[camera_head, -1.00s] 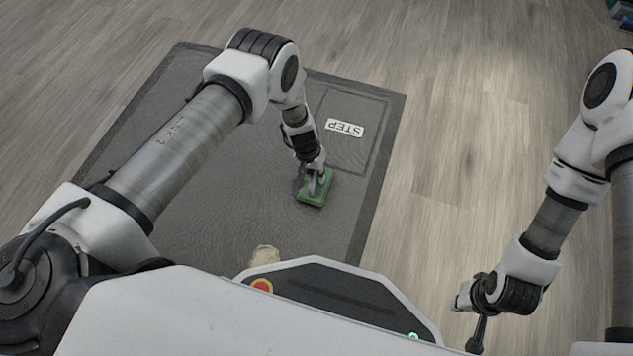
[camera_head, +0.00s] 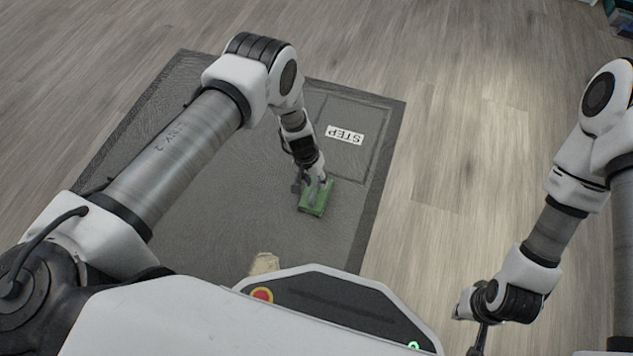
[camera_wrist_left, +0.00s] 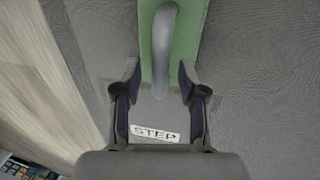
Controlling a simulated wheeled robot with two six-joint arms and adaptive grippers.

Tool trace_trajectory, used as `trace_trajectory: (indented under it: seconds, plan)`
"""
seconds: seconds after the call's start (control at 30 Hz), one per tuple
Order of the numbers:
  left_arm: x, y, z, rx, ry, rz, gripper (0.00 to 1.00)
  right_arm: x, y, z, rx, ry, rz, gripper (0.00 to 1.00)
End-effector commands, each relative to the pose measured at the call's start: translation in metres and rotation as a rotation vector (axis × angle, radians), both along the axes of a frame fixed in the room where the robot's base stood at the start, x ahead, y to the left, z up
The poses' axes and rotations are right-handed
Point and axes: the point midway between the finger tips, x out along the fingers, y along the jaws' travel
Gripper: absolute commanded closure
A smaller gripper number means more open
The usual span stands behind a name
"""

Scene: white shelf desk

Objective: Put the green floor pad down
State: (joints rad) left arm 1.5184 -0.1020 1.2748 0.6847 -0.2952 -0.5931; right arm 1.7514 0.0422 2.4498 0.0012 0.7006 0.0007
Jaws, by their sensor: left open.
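The green floor pad (camera_head: 316,199) is a small green block with a grey curved handle (camera_wrist_left: 165,50). It appears to lie flat on the dark grey mat (camera_head: 215,215), below the STEP label in the head view. My left gripper (camera_head: 314,182) is right at the pad. In the left wrist view its fingers (camera_wrist_left: 159,80) are apart, one on each side of the pad's near end, and do not close on the handle. Whether a finger touches the pad cannot be told. My right gripper (camera_head: 478,338) hangs at the lower right, partly cut off, with no pad near it.
The white STEP label (camera_head: 345,135) lies on the mat's marked square; it also shows in the left wrist view (camera_wrist_left: 155,134). A beige piece (camera_head: 264,263) lies at the mat's near edge. Wooden floor (camera_head: 450,160) to the right is clear. Dark shelved items show at the top right corner.

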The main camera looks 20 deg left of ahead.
Motion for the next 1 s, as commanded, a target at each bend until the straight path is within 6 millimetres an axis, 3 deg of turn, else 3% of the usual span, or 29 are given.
trace_trajectory:
  seconds: [0.03,0.1,0.3,0.43,0.67,0.77,0.87,1.0]
  plan:
    - [0.001,0.003,0.023,0.0,-0.001,0.0,0.59,0.0,0.0,0.017,0.0,0.001,0.002,1.0]
    - [0.001,0.007,0.042,0.0,-0.001,0.001,0.59,-0.001,0.0,0.028,0.0,0.002,0.003,1.0]
    - [0.001,0.015,0.085,0.0,0.0,-0.001,0.59,-0.001,0.001,0.049,0.0,0.002,0.004,1.0]
    - [0.0,0.018,0.095,0.0,0.001,-0.001,0.59,-0.001,0.0,0.053,0.0,0.002,0.004,1.0]
    - [-0.002,0.02,0.095,0.006,0.003,0.0,0.59,-0.001,0.0,0.051,0.0,0.002,0.004,1.0]
    - [-0.031,0.039,0.089,0.069,0.027,0.016,0.59,-0.001,0.0,0.051,0.0,0.002,0.004,1.0]
    - [-0.093,0.076,0.088,0.191,0.055,0.031,0.59,-0.001,0.0,0.051,0.0,0.002,0.004,1.0]
    - [-0.194,0.108,0.116,0.278,0.042,0.033,0.59,-0.001,0.0,0.052,0.0,0.002,0.004,1.0]
